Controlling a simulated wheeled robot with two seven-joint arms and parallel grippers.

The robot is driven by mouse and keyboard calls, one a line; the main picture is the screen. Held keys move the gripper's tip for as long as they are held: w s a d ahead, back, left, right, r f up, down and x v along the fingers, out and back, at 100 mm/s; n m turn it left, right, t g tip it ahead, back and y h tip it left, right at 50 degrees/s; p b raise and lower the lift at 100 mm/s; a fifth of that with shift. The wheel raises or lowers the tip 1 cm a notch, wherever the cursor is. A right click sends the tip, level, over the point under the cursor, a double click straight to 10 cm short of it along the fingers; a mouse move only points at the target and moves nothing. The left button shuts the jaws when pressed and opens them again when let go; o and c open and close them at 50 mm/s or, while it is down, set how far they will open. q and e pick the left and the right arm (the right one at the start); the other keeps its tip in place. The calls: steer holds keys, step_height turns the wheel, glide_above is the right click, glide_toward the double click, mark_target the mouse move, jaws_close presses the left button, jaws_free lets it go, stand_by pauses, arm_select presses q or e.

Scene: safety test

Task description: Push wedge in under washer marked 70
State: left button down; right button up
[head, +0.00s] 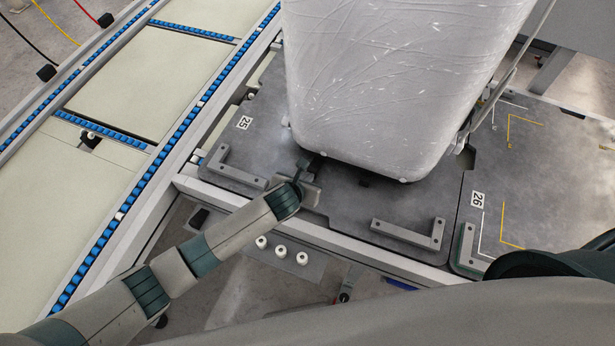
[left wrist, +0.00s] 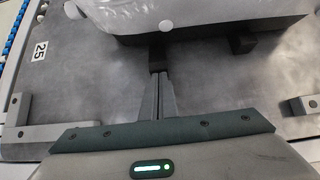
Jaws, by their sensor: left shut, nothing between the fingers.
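A large, whitish film-wrapped appliance (head: 390,80), likely the washer, stands on the grey plate marked 25; no number 70 is visible on it. Its lower edge also shows in the left wrist view (left wrist: 210,12). My left gripper (head: 302,167) is shut and empty, low at the appliance's near left edge. In the left wrist view its fingertips (left wrist: 158,77) point at a small dark block (left wrist: 157,60), likely the wedge, at the appliance's underside. The tips appear to touch or nearly touch it. How far the block reaches underneath is hidden. My right gripper is not in view.
Another dark block (left wrist: 243,43) shows under the appliance. Angled metal corner stops (head: 410,236) stand on the near edge of the plate (head: 345,205). A neighbouring plate marked 26 (head: 540,165) is bare. A conveyor with blue rollers (head: 175,135) runs along the left.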

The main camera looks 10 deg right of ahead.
mark_target(312, 169)
arm_select(q)
steer(key=shift+w+d, duration=0.4)
steer(key=shift+w, duration=0.2)
steer(key=shift+w+d, duration=0.35)
steer(key=shift+w, duration=0.2)
steer(key=shift+w+d, duration=0.15)
steer(key=shift+w, duration=0.1)
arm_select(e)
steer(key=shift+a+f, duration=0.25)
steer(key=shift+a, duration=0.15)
arm_select(q)
steer(key=shift+s, duration=0.1)
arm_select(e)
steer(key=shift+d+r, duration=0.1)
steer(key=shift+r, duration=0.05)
